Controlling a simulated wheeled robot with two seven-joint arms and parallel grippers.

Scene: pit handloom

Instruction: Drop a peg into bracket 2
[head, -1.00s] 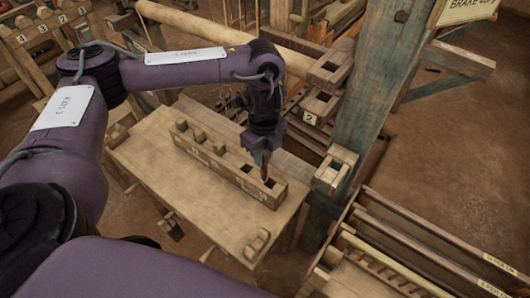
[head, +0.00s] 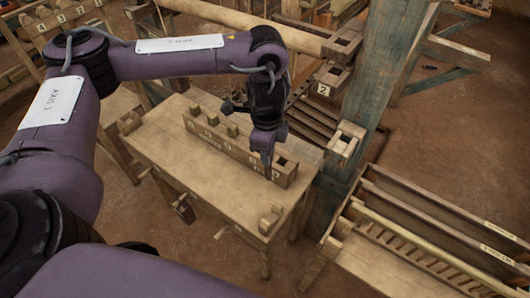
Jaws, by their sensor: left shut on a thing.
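The wooden peg rack (head: 225,146) stands on a bench, with several pegs upright in its left part, one of them a square-topped peg (head: 232,130). An empty square hole shows at its right end. My left gripper (head: 266,163) points down at the right part of the rack, seen in front of it. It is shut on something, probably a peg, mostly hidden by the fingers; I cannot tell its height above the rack. Bracket 2 (head: 325,88), a wooden block with a white "2" label, is on the loom frame to the upper right. My right gripper is out of view.
The bench (head: 190,172) has a small wooden block (head: 270,219) at its front right corner. A thick blue-grey post (head: 382,75) stands right of bracket 2. Another socketed block (head: 345,143) sits below it. A slatted rack (head: 415,235) lies at lower right.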

